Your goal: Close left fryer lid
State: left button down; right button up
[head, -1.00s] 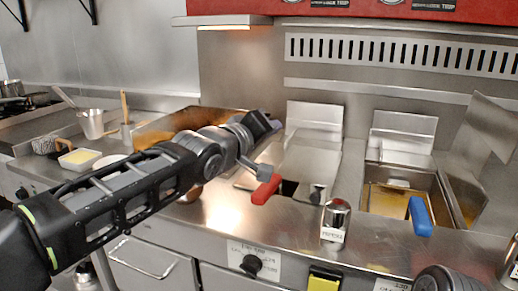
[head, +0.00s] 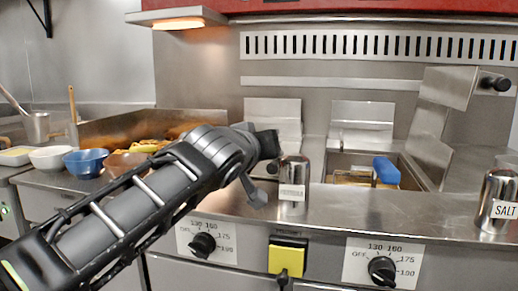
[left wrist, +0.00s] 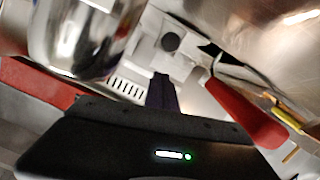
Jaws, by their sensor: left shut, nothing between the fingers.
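The left fryer's steel lid (head: 311,145) appears to lie low over its well, mostly hidden behind my left arm and a steel shaker (head: 293,190). Whether it is fully shut is hidden. In the left wrist view the lid's black knob (left wrist: 170,42) shows beyond my fingers, with a red basket handle (left wrist: 245,108) to its right. My left gripper (head: 268,145) is shut and empty, near the left fryer behind the shaker; its dark fingers (left wrist: 162,92) show at the wrist view's middle. I cannot tell whether they touch anything. My right gripper is not in view.
The right fryer (head: 350,165) is open, with a blue basket handle (head: 386,171). A raised steel lid (head: 448,86) with a black knob stands at its right. A salt shaker (head: 499,200) stands on the right counter. Bowls (head: 86,162) stand at the left.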

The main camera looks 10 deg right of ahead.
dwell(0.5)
pick_arm(q)
jog(key=s+a+r+p, duration=0.2)
jog(key=s+a+r, duration=0.2)
jog(key=s, duration=0.5)
jog(key=shift+a+r, duration=0.25)
jog(key=shift+r, duration=0.6)
